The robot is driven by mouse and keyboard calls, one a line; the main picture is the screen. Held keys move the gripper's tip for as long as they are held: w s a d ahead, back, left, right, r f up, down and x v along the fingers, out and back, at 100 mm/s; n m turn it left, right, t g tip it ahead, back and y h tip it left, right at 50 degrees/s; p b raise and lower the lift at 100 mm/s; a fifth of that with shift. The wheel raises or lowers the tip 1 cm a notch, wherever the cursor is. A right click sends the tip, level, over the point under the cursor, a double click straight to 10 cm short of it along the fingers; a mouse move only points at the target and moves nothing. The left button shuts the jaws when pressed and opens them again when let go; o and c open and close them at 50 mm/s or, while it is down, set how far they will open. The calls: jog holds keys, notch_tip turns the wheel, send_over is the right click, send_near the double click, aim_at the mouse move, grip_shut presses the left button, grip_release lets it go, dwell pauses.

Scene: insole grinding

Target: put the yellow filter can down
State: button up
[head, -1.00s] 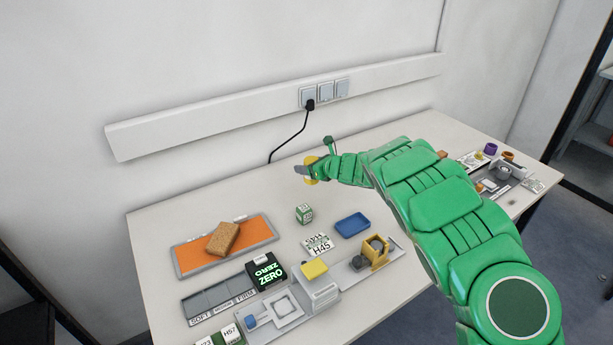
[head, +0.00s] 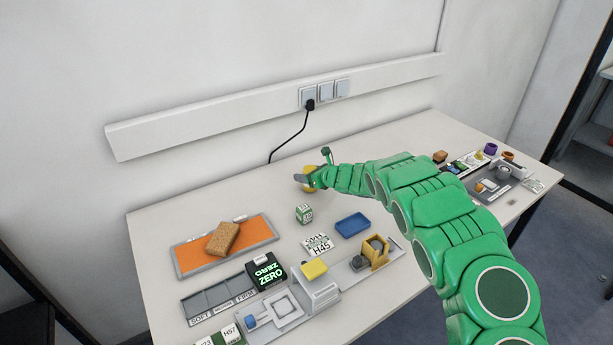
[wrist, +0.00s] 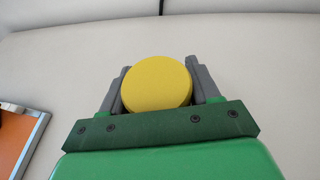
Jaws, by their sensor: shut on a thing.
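The yellow filter can (wrist: 157,82) is between the two grey fingers of my gripper (wrist: 160,85) in the wrist view, its round yellow top facing the camera. In the head view the can (head: 309,184) shows as a small yellow patch, partly hidden by my gripper (head: 308,178). My gripper is shut on it, over the back middle of the table. I cannot tell whether the can's underside touches the table (head: 240,197).
The table is clear around the can. A green-and-white cube (head: 304,214) and a blue tray (head: 352,225) stand nearer the front. An orange mat in a grey frame (head: 259,229) with a brown block (head: 223,238) lies to the left. The wall with sockets (head: 325,91) is behind.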

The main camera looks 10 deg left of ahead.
jog(key=shift+f, duration=0.3)
jog(key=shift+f, duration=0.1)
jog(key=o, duration=1.2)
jog(key=shift+v, duration=6.05)
jog(key=shift+w, duration=0.1)
